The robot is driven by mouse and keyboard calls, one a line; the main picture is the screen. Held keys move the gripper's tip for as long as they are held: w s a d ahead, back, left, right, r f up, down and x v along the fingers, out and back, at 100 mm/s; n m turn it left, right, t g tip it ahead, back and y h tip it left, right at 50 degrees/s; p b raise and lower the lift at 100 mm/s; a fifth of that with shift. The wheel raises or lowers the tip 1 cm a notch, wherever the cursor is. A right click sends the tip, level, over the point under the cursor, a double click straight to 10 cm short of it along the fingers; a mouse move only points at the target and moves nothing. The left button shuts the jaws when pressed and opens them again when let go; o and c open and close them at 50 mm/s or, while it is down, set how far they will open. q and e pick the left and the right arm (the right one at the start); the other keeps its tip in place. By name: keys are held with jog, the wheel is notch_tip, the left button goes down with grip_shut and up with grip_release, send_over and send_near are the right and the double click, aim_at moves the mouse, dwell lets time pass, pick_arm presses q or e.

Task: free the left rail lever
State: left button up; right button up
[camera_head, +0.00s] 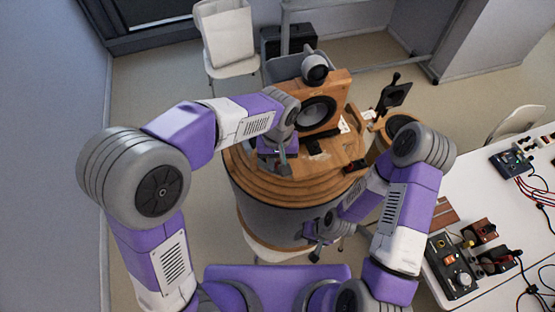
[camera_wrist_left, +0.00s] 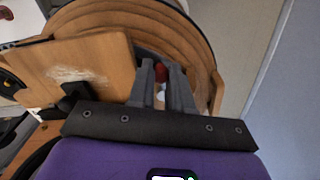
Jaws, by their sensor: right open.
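A wooden loudspeaker front (camera_head: 334,92) with a round black cone stands on a round, stepped wooden drum table (camera_head: 238,172). My left gripper (camera_head: 283,170) points down at the table's left part, left of the speaker. In the left wrist view its two grey fingers (camera_wrist_left: 162,78) stand close on both sides of a red-ended part (camera_wrist_left: 161,72), seemingly the left rail lever; its lower part is largely hidden. A second red-tipped part (camera_head: 356,164) lies at the table's right edge. My right gripper (camera_head: 317,240) is open and empty, low in front of the drum.
A white bench (camera_head: 480,185) at the right carries electronic boxes (camera_head: 452,265) and red cables. A black bracket on a stand (camera_head: 392,95) rises right of the speaker. A white chair (camera_head: 228,40) stands behind. The floor left of the drum is clear.

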pick_arm(q)
grip_shut()
jog(key=shift+w+a+m+p, duration=0.25)
jog(key=shift+a+m, duration=0.5)
jog(key=shift+m, duration=1.6)
jog(key=shift+w+a+m+p, duration=0.25)
jog(key=shift+a+m, duration=0.5)
jog(key=shift+m, duration=1.55)
jog(key=shift+w+a+m+p, duration=0.25)
jog(key=shift+a+m, duration=0.5)
jog(key=shift+m, duration=1.6)
jog(key=o, duration=0.7)
grip_release()
